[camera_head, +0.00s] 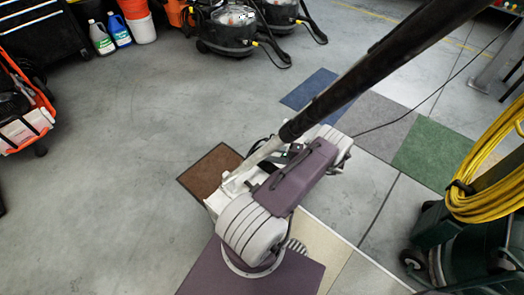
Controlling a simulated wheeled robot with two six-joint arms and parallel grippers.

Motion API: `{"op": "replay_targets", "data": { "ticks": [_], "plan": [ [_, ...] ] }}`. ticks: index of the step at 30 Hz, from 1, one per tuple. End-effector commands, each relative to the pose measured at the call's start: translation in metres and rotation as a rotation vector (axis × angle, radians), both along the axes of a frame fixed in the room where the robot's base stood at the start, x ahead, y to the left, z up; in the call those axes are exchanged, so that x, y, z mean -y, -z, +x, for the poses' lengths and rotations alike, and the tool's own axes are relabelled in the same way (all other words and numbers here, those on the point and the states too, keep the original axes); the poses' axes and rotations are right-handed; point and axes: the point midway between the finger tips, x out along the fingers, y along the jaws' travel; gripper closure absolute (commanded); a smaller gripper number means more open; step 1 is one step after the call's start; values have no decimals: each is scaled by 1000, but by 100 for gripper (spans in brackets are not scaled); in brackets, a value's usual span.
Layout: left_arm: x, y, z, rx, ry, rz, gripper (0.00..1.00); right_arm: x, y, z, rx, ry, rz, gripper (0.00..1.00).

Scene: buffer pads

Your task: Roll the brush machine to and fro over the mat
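The brushes under the housing are mostly hidden.
Brown (212,168), blue (311,88), grey (372,121), green (431,152) and beige (322,247) mats lie around the machine. A green cart with a yellow hose (480,190) stands at right. An orange-and-black machine (24,118) stands at left.

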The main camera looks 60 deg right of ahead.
Motion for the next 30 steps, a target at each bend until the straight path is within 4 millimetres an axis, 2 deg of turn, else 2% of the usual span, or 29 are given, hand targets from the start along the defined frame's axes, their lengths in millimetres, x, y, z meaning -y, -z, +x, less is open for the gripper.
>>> {"op": "replay_targets", "data": {
  "ticks": [3, 9, 30],
  "plan": [
    [0, -9, 0, 0, 0, 0, 52, 5, -7, -26, -1, 4, -2, 56],
    [0, -10, 0, 0, 0, 0, 52, 8, -9, -49, -1, 1, 0, 56],
    [0, -10, 0, 0, 0, 0, 52, 8, -9, -50, -1, 0, 0, 56]
  ]
}}
